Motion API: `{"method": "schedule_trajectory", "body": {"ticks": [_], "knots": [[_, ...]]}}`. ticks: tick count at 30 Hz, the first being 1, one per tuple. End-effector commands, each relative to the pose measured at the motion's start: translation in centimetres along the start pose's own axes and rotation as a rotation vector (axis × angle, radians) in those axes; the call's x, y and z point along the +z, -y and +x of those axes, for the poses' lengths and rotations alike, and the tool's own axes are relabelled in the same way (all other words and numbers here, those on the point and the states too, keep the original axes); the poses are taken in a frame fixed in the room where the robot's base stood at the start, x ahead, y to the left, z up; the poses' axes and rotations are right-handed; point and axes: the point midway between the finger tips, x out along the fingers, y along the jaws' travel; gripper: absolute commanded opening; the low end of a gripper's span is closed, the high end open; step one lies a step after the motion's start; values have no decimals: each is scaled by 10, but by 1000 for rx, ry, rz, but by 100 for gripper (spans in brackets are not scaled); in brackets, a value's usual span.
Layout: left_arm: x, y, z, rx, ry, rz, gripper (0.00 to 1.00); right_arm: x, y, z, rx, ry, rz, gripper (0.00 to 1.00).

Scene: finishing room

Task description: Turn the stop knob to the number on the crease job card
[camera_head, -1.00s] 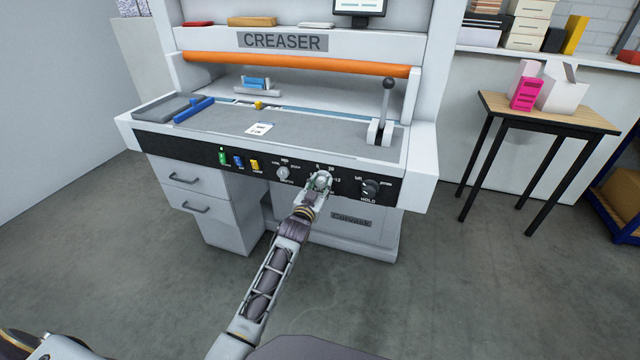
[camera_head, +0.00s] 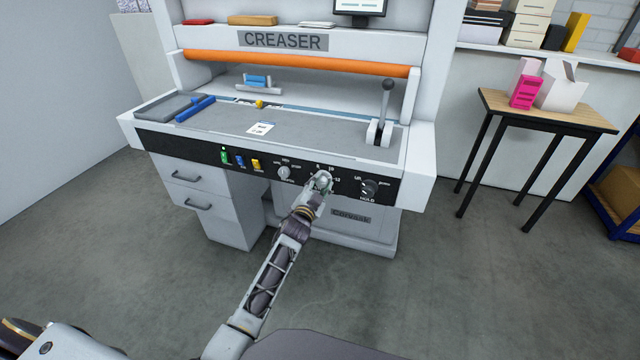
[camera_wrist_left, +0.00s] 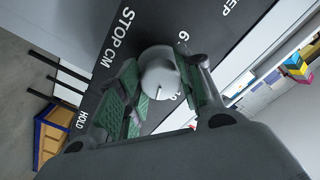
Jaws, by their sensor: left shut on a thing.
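The stop knob (camera_wrist_left: 159,72) is a round pale grey knob on the creaser's black front panel, beside the words STOP CM. My left gripper (camera_head: 321,187) is shut on it, with green-padded fingers on both sides in the left wrist view. My right gripper is not in view.
On the same panel are another knob (camera_head: 284,173) to the left, the HOLD knob (camera_head: 370,188) close on the right, and small coloured switches (camera_head: 239,160). A lever (camera_head: 386,105) stands on the bed. A small table (camera_head: 560,119) with boxes stands right.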

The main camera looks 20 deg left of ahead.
Motion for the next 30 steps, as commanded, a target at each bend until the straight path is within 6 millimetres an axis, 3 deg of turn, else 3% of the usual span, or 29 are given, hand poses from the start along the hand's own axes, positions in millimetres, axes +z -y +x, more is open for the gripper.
{"method": "schedule_trajectory", "body": {"ticks": [15, 30], "knots": [[0, 1, 0, 0, 0, 325, 12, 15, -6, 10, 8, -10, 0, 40], [0, 0, 0, 0, 0, 359, 12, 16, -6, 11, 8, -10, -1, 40]]}}
